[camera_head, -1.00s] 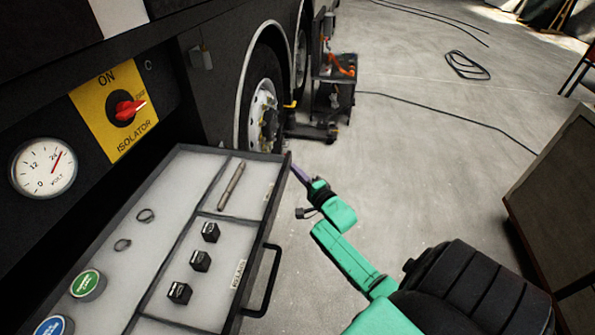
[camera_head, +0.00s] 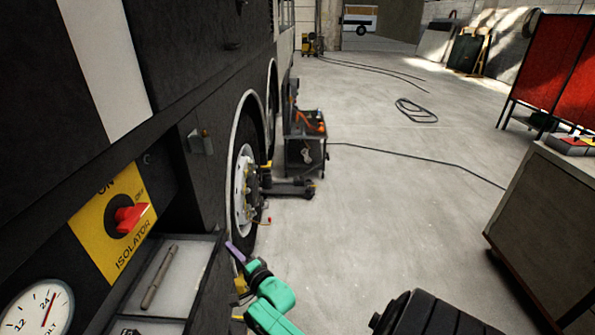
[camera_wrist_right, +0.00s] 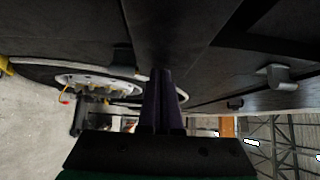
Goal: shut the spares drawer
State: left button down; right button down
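The spares drawer (camera_head: 212,272) juts out part way from the dark coach side at the lower left of the head view. Its far end shows, with a metal rod (camera_head: 160,278) in the far compartment. Its near part and handle are outside the picture. My right gripper (camera_head: 235,252) has purple fingers that look closed together, with nothing seen between them. Its tips are at the outer front face of the drawer, near the far corner; I cannot tell whether they touch. The fingers also show in the right wrist view (camera_wrist_right: 165,100). My left gripper is not in view.
A yellow isolator panel (camera_head: 112,225) with a red knob and a volt gauge (camera_head: 38,308) are on the coach side. A wheel (camera_head: 245,180) and a tool cart (camera_head: 305,145) stand beyond. A wooden cabinet (camera_head: 550,225) is at right.

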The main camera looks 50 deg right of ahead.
aim_at(211, 248)
jog(key=w+a, duration=0.1)
jog(key=w, duration=0.1)
jog(key=w+a+b, duration=0.1)
jog(key=a, duration=0.1)
jog(key=shift+w, duration=0.35)
jog(key=shift+w+a, duration=0.55)
jog(key=shift+a, duration=0.05)
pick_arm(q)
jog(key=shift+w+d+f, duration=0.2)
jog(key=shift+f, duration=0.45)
pick_arm(e)
jog(key=shift+r, duration=0.15)
jog(key=shift+r, duration=0.1)
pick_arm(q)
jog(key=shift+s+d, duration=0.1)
